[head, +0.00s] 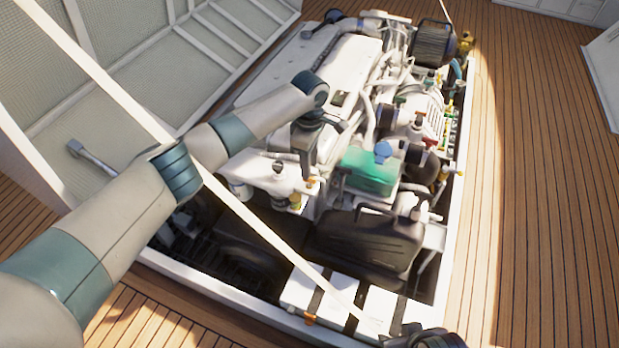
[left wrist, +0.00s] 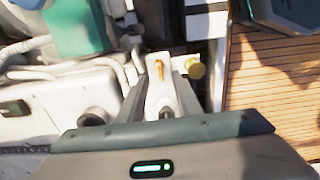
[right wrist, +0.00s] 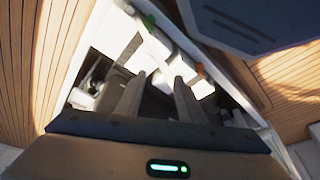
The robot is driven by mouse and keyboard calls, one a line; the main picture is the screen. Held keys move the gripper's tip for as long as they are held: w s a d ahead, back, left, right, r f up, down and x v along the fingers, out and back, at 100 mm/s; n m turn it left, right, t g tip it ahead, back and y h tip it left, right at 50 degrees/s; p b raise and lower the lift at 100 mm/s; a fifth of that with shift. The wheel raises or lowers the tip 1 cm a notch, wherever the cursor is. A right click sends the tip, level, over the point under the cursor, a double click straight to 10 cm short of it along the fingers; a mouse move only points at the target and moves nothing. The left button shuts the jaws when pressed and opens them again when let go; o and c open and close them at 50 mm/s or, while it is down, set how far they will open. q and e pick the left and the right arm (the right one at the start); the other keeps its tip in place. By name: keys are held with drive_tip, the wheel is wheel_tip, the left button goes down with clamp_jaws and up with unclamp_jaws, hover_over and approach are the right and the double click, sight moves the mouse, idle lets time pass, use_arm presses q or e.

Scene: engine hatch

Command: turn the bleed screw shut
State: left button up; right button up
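A small orange piece (left wrist: 158,68), which looks like the bleed screw, sits on a narrow white housing in the left wrist view. In the head view an orange piece (head: 311,181) shows on the white filter block, just below my left gripper (head: 306,172). My left gripper (left wrist: 158,90) is open, its fingers on either side of the white housing. The orange piece lies in line with the gap; I cannot tell whether the fingers touch anything. My right gripper (right wrist: 158,92) is open and empty, above the front of the engine bay. Only part of it shows in the head view (head: 430,340).
A green tank (head: 369,172) with a blue cap stands right of my left gripper. A black case (head: 368,242) and strapped white batteries (head: 375,306) lie nearer. A pale strut (head: 262,228) crosses the bay in the head view. Wood deck (head: 545,200) at right is clear.

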sight(309, 182)
use_arm(q)
drive_tip(key=shift+f+b, duration=0.45)
drive_tip(key=shift+f, duration=2.7)
clamp_jaws()
